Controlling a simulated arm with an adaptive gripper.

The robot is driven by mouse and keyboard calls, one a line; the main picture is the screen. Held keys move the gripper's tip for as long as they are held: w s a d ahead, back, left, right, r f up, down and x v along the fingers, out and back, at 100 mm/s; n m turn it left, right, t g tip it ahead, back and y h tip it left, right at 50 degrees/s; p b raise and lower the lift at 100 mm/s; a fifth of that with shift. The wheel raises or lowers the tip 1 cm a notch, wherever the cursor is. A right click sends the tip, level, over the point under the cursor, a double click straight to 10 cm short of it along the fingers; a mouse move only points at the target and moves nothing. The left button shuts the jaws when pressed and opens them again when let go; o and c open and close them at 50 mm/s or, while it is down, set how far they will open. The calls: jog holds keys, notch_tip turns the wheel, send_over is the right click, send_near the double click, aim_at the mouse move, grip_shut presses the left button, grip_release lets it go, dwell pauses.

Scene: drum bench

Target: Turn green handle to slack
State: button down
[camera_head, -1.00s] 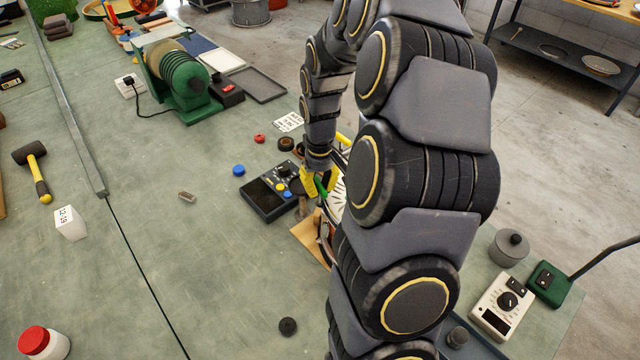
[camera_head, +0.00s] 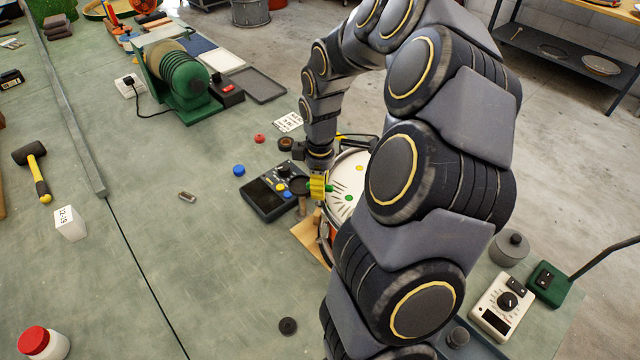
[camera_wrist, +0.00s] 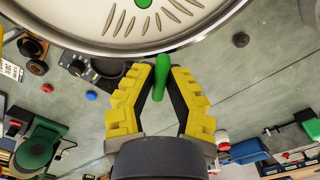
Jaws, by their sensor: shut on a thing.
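The green handle (camera_wrist: 160,74) stands between the yellow fingertips of my gripper (camera_wrist: 160,88) in the wrist view, just below the rim of the pale drum face (camera_wrist: 70,12). My gripper is shut on it. In the head view my gripper (camera_head: 320,187) is at the left edge of the drum (camera_head: 350,180), with a bit of green showing beside the fingers. The drum face carries dark tick marks and a green spot (camera_head: 348,198). My arm hides the drum's right part. I cannot read which mark is slack.
A black box with knobs (camera_head: 268,195) lies left of the drum. A wooden board (camera_head: 308,236) is under the drum. A green coil machine (camera_head: 183,85) stands at the back left. A white dial meter (camera_head: 500,305) is at the right. The bench's middle left is mostly clear.

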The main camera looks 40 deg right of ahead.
jog(key=n, duration=0.5)
jog(key=shift+f+n, duration=0.1)
jog(key=shift+n, duration=2.3)
jog(key=c, duration=1)
grip_release()
jog(key=shift+c, duration=0.2)
notch_tip(320, 180, up, 12)
